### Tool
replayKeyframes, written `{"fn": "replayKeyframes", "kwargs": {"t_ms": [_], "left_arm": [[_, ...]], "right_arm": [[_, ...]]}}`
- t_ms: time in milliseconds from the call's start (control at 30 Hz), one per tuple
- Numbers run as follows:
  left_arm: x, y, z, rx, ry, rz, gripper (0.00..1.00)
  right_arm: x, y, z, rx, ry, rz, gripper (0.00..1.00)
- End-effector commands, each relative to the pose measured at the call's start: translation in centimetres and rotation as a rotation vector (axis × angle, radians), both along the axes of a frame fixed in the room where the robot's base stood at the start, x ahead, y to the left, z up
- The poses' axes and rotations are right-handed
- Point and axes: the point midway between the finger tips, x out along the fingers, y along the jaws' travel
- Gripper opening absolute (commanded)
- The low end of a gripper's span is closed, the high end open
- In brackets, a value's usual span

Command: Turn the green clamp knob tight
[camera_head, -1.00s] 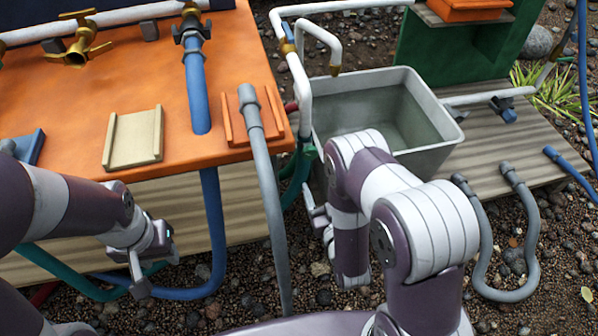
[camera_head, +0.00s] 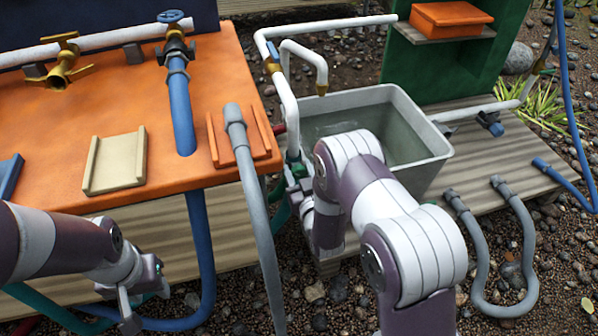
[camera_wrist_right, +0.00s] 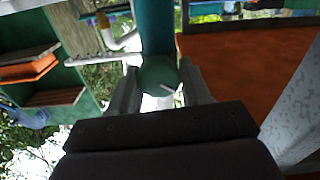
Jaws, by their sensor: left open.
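The round green clamp knob (camera_wrist_right: 158,75), with a pale line on its face, shows in the right wrist view below a teal pipe. The two fingers of my right gripper (camera_wrist_right: 161,88) stand on either side of it, very close. I cannot tell whether they press on it. In the head view my right gripper (camera_head: 304,196) is by the green fitting at the grey tub's left front corner, partly hidden by my arm. My left gripper (camera_head: 144,300) is open and empty, low in front of the orange table.
The orange table (camera_head: 100,120) carries a brass valve (camera_head: 62,65), a blue hose (camera_head: 181,115) and a beige tray (camera_head: 116,165). A grey hose (camera_head: 262,240) hangs close left of my right gripper. The grey tub (camera_head: 432,150) stands behind my right arm.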

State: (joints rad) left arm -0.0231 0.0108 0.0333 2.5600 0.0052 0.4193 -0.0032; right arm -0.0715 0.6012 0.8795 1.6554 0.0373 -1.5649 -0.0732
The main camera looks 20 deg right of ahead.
Motion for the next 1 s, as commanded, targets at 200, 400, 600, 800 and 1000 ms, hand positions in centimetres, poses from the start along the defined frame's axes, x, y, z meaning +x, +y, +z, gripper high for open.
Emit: {"fn": "replayKeyframes", "kwargs": {"t_ms": [200, 400, 600, 800, 1000], "left_arm": [[0.00, 0.00, 0.01, 0.000, 0.000, 0.000, 0.43], [0.00, 0.00, 0.03, 0.000, 0.000, 0.000, 0.43], [0.00, 0.00, 0.06, 0.000, 0.000, 0.000, 0.43], [0.00, 0.00, 0.11, 0.000, 0.000, 0.000, 0.43], [0.00, 0.00, 0.24, 0.000, 0.000, 0.000, 0.43]], "right_arm": [[-0.01, 0.00, 0.01, 0.003, 0.000, 0.000, 0.17], [-0.02, 0.00, 0.02, 0.010, -0.001, 0.000, 0.17], [-0.01, -0.01, 0.05, 0.022, 0.000, 0.000, 0.17], [0.00, -0.01, 0.07, 0.041, -0.001, 0.000, 0.17], [0.02, -0.05, 0.12, 0.086, 0.000, 0.000, 0.17]]}}
